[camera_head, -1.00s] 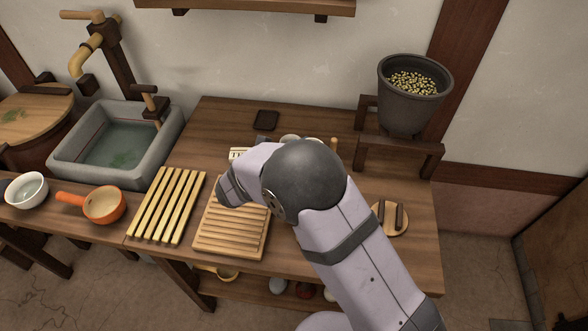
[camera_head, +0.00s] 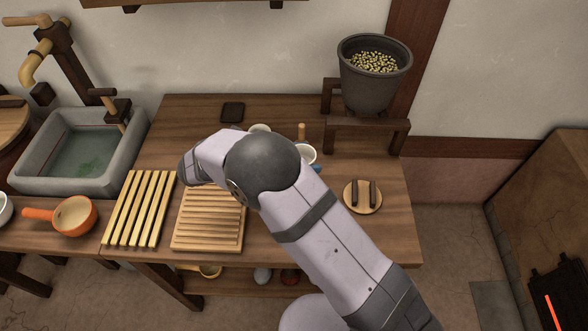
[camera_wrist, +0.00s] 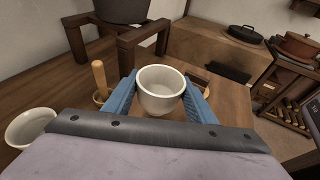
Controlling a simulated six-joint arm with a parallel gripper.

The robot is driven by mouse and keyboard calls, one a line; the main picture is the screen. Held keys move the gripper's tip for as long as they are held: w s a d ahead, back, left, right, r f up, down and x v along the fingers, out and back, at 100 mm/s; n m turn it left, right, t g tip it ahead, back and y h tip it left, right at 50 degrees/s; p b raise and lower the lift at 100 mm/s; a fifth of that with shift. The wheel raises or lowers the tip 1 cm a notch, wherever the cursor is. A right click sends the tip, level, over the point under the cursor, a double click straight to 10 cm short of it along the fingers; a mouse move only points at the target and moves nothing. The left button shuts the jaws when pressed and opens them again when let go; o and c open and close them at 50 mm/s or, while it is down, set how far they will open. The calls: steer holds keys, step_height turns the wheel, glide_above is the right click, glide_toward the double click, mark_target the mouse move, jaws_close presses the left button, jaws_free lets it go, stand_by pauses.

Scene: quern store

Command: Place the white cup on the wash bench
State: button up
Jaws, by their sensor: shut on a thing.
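The white cup (camera_wrist: 161,92) sits upright between the two blue fingers of my gripper (camera_wrist: 160,84) in the wrist view. The fingers are shut on its sides. In the camera_head view the cup (camera_head: 306,152) shows just past my arm, with a bit of blue finger (camera_head: 318,166) beside it. My arm hides the rest of the gripper. I cannot tell whether the cup is clear of the table. The wash bench (camera_head: 95,211), beside the stone sink (camera_head: 40,185), is at the left. An orange pan (camera_head: 74,216) and the edge of a white bowl (camera_head: 4,209) are on it.
A slatted rack (camera_head: 138,208) and a ridged wooden board (camera_head: 210,217) lie between the cup and the wash bench.

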steer(key=shift+f, duration=3.15)
steer(key=shift+f, duration=0.15)
steer(key=o, duration=1.1)
steer(key=shift+a, duration=0.1)
steer(key=b+v, duration=0.2)
steer(key=v, duration=1)
